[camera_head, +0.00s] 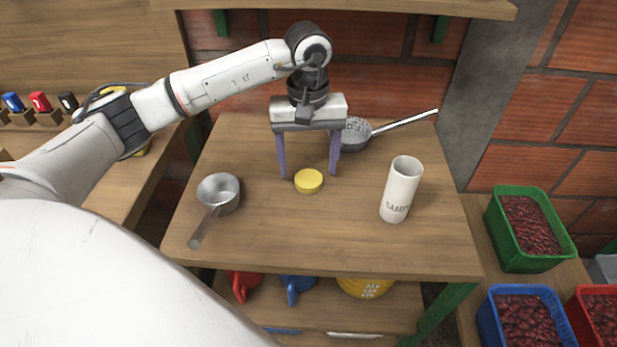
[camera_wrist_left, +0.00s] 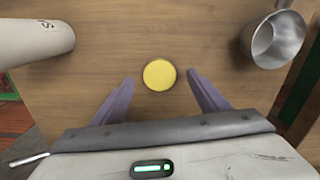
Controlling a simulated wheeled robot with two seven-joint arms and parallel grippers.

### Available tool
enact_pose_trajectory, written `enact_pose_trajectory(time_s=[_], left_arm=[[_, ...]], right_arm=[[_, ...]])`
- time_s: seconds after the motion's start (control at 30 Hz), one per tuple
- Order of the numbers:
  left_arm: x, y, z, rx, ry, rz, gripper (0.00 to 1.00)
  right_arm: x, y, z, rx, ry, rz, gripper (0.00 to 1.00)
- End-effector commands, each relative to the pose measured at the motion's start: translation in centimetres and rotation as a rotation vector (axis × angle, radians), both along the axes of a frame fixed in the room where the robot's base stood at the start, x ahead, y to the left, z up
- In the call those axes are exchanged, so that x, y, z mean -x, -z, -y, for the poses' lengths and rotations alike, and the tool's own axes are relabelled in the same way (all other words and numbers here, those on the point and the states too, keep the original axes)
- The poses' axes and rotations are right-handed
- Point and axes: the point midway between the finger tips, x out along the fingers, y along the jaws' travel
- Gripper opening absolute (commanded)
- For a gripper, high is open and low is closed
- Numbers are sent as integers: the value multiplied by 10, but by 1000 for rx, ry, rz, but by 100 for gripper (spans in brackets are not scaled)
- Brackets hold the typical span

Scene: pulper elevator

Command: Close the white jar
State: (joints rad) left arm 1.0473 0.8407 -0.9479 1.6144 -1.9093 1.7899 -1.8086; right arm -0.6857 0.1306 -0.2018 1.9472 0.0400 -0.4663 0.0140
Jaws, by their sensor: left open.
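The white jar (camera_head: 400,190) is a tall cylinder with dark lettering, upright at the right of the wooden table; its top looks open. It also shows at the upper left in the left wrist view (camera_wrist_left: 35,42). A round yellow lid (camera_head: 309,181) lies flat near the table's middle. In the left wrist view the lid (camera_wrist_left: 159,75) sits just ahead of and between the fingertips, apart from both. My left gripper (camera_head: 308,175) is open and empty, its two purple fingers pointing down behind the lid. My right gripper is not in view.
A metal saucepan (camera_head: 219,192) stands at the table's left, handle towards the front. A strainer (camera_head: 356,133) lies at the back behind my gripper. Green (camera_head: 530,228) and blue (camera_head: 520,318) crates of red fruit are at the right. The wooden table (camera_head: 290,235) is clear in front.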

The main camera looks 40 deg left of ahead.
Motion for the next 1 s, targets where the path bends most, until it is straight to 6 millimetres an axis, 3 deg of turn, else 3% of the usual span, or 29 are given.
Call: enact_pose_trajectory(time_s=[0.2, 0.6, 0.87, 1.0], left_arm=[[-3, 29, -1, 1, 0, -2, 68], [-4, 33, -1, 0, 0, 0, 68], [-4, 32, -1, 0, 0, 0, 26], [-4, 32, -1, 0, 0, 0, 25]], right_arm=[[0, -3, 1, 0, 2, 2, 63], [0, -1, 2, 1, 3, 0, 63], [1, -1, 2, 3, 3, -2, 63], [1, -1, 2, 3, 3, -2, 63]])
